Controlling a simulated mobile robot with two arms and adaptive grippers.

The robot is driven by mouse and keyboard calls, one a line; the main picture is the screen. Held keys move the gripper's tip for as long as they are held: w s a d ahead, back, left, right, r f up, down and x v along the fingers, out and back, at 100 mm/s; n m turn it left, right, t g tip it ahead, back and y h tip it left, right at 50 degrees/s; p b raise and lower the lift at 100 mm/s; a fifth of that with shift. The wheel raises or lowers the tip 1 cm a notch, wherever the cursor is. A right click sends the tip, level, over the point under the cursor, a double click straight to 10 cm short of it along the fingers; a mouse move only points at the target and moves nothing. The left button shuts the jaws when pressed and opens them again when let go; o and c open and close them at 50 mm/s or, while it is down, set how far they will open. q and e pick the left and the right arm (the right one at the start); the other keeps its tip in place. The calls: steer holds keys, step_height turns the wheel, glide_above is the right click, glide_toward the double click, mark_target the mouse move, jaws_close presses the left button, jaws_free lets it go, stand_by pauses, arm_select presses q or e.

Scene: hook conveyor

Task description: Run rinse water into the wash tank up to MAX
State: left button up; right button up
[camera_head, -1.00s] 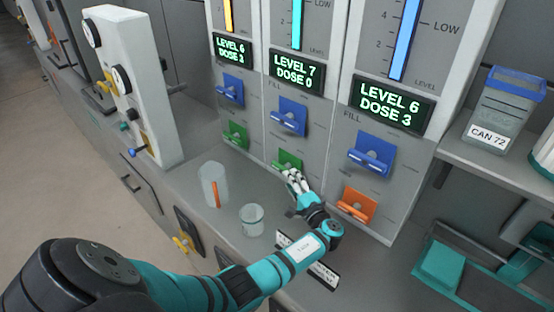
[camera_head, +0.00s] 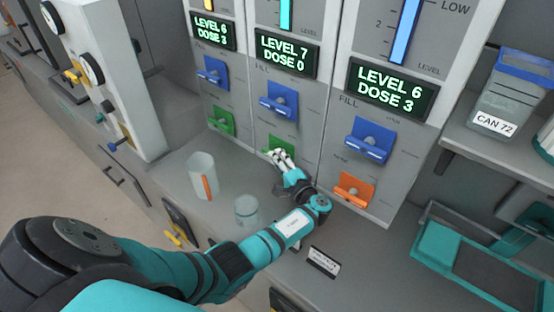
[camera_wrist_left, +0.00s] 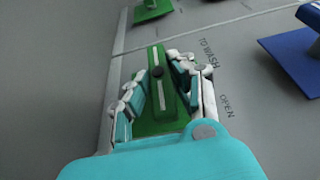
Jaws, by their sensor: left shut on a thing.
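My left gripper (camera_head: 280,160) is shut on the green handle (camera_head: 284,143) low on the middle panel. In the left wrist view the fingers (camera_wrist_left: 157,78) lie on both sides of the green handle (camera_wrist_left: 156,102), beside the printed words "TO WASH" and "OPEN". The middle display (camera_head: 286,54) reads LEVEL 7, DOSE 0. Above it, a teal gauge bar (camera_head: 286,14) is cut off by the top of the view. A blue FILL handle (camera_head: 278,101) sits between display and green handle. I see no MAX mark and cannot pick out the wash tank. My right gripper is not in view.
The left panel has a blue handle (camera_head: 213,74) and a green one (camera_head: 221,121); the right panel has a blue (camera_head: 370,142) and an orange one (camera_head: 353,189). Two clear vessels (camera_head: 202,172) (camera_head: 247,210) stand on the counter near my arm. A teal tray (camera_head: 440,250) lies right.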

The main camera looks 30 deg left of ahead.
arm_select(q)
jaws_close()
steer(key=shift+r+n+g+h+p, duration=0.3)
steer(key=shift+h+p, duration=0.2)
steer(key=shift+p, duration=0.3)
steer(key=n+g+h+p, duration=0.1)
steer(key=h+p, duration=0.1)
steer(key=p, duration=0.1)
steer(key=r+h+p, duration=0.1)
steer(key=h+p, duration=0.2)
steer(key=p, duration=0.1)
steer(key=shift+a+n+g+h+p, duration=0.2)
steer(key=shift+n+g+h+p, duration=0.1)
steer(key=shift+n+g, duration=0.1)
steer(key=shift+a+f+h+p, duration=0.1)
steer(key=shift+h+p, duration=0.7)
steer(key=shift+p, duration=0.1)
steer(key=shift+f+g+h+p, duration=0.15)
steer(key=shift+g+h+p, duration=0.15)
steer(key=shift+h+p, duration=0.1)
